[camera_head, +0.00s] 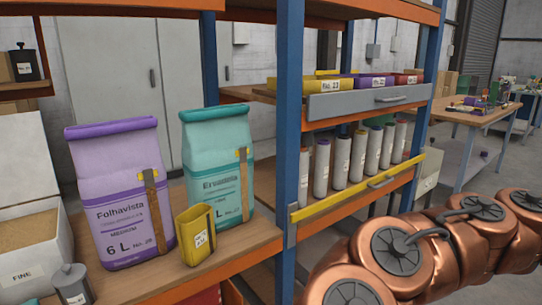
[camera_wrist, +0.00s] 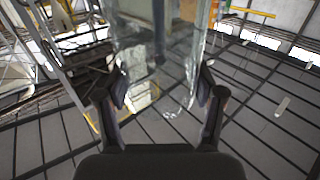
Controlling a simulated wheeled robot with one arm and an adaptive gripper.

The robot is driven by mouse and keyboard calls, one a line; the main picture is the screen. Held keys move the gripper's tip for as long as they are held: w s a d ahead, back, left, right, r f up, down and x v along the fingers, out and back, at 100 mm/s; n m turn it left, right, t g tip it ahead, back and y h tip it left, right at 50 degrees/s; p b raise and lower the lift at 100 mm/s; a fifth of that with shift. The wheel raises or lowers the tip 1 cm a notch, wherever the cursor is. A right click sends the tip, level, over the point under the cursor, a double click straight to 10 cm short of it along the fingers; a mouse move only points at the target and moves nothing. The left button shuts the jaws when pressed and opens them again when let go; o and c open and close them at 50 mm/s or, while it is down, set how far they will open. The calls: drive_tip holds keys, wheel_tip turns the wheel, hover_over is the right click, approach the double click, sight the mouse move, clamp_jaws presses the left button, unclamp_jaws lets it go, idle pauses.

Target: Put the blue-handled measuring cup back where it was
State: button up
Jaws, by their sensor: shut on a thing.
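My gripper (camera_wrist: 161,88) shows in the wrist view, with its two dark fingers shut on the sides of a clear, see-through vessel (camera_wrist: 150,45). The vessel runs up past the top of the picture, and the floor shows through it. I see no blue handle on it, so I cannot tell from its look whether it is the measuring cup. In the head view my gripper and the vessel are out of sight; only my copper arm shows at the lower right. No blue-handled cup shows on the shelves there.
A purple sack (camera_head: 117,190), a teal sack (camera_head: 217,150) and a small yellow pack (camera_head: 195,236) stand on a wooden shelf. A grey lidded canister (camera_head: 72,284) is at front left. Blue posts (camera_head: 288,110) divide the bays.

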drive_tip(key=shift+w+a, duration=0.1)
idle(0.4)
